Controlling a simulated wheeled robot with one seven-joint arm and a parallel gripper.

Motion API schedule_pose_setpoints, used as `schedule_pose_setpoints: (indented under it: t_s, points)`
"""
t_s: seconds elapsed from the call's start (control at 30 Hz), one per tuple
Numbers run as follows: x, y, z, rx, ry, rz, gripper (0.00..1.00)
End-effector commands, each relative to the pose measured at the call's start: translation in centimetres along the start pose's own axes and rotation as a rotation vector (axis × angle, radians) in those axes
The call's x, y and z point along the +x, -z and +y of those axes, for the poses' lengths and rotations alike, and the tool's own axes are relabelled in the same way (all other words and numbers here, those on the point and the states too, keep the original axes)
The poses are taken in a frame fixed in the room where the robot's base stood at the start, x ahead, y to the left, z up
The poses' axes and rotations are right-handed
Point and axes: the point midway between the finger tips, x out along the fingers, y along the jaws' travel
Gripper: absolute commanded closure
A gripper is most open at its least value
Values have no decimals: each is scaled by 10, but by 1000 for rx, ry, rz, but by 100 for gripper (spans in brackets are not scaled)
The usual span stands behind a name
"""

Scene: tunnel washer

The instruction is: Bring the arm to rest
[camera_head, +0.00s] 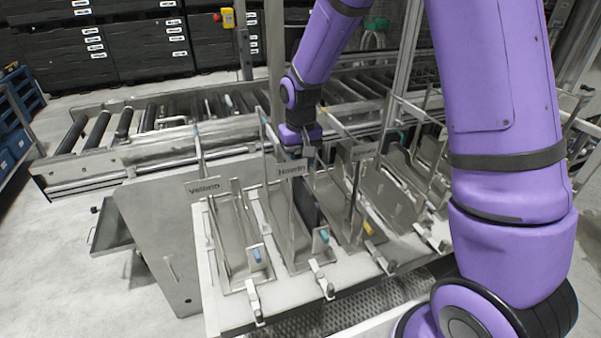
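My purple arm comes in from the right of the head view and arches up out of the top edge. Its far end comes back down to my gripper (304,150), which points downward over the metal rack (225,310). The gripper is near the second slot, just behind the label plate "Hinein" (291,170). A dark flat piece (306,200) stands in the rack below the gripper. I cannot tell whether the gripper touches it. The fingertips are small and partly hidden, so their opening does not show clearly.
The rack has several slots with upright metal dividers and small coloured tabs. A roller conveyor (125,122) runs behind it. A yellow box with a red button (228,18) is on a post. Dark crates (150,45) stand at the back. The floor at left is clear.

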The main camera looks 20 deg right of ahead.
Motion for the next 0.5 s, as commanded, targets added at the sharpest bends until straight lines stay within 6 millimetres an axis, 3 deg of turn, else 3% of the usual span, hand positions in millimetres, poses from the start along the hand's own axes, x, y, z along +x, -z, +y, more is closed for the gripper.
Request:
schedule_pose_setpoints:
  t_s: [0.37, 0.5]
  points:
    - [-21, -2, 1, 0, 1, 5, 60]
    - [-45, -10, 6, 1, 3, 33, 60]
